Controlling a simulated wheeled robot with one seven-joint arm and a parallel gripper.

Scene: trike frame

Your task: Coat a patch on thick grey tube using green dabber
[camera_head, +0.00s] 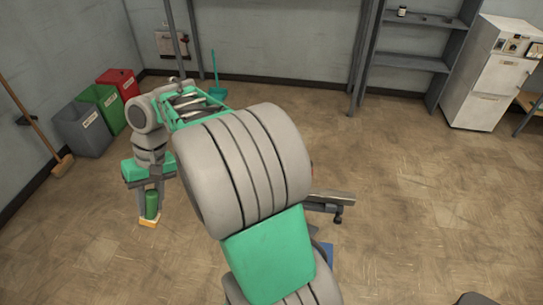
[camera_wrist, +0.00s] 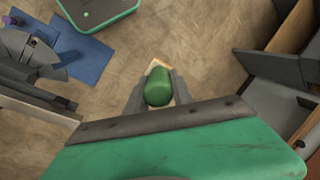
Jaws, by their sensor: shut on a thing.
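My gripper (camera_head: 151,205) is shut on the green dabber (camera_head: 152,203), left of centre in the head view. The dabber points down, with a pale yellowish pad (camera_head: 149,221) at its lower end, over open floor. In the wrist view the dabber (camera_wrist: 158,88) sits between my two fingers, its pad partly hidden behind its body. A grey bar-like piece (camera_head: 332,197) shows right of my arm, mostly hidden by it. I cannot tell whether it is the thick grey tube. The dabber is well apart from it.
Grey, green and red bins (camera_head: 104,103) stand by the left wall, with a broom (camera_head: 42,130) nearby. Grey shelves (camera_head: 412,58) and a white cabinet (camera_head: 487,88) stand at the back right. A blue mat (camera_wrist: 88,58) lies on the floor. Open floor surrounds the dabber.

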